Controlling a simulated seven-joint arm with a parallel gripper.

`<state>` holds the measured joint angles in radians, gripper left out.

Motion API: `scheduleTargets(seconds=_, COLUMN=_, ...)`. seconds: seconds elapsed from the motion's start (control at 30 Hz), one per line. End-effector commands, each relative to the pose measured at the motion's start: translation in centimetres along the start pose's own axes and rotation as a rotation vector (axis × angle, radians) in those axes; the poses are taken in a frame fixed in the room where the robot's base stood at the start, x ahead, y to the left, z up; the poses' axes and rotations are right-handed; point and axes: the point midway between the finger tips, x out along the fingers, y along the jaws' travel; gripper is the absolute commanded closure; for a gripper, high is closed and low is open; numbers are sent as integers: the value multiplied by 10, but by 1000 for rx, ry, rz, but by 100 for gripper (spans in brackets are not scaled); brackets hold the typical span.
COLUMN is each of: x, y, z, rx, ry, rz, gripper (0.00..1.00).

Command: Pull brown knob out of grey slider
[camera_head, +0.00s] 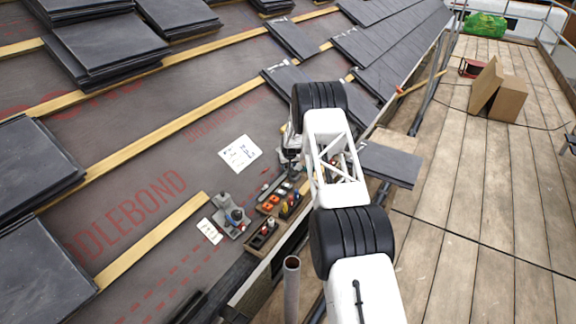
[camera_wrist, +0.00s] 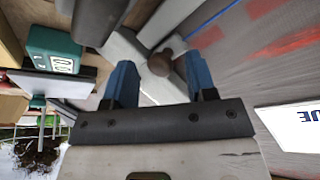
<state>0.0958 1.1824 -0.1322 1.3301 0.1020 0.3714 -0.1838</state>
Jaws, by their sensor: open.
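The brown knob (camera_wrist: 160,63) is small and round in the wrist view, just beyond my fingertips and roughly between them. It sits against light grey parts of the grey slider (camera_wrist: 126,50). My gripper (camera_wrist: 158,73) is open, with one blue finger on each side of the knob's line. I cannot tell whether either finger touches the knob. In the head view my own arm covers most of the gripper, and I cannot make out the knob there.
A wooden tray (camera_head: 262,237) holds several small coloured parts. A grey device (camera_head: 229,217) stands left of it, near a white card (camera_head: 210,231). Another marked sheet (camera_head: 240,153) lies on the membrane.

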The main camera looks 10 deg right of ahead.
Motion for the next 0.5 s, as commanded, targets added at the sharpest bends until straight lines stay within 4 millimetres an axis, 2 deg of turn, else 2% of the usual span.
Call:
scheduleTargets(seconds=0.4, x=3, y=0, z=0, rx=0, ry=0, rz=0, gripper=49)
scheduleTargets(seconds=0.5, x=3, y=0, z=0, rx=0, ry=0, rz=0, gripper=64)
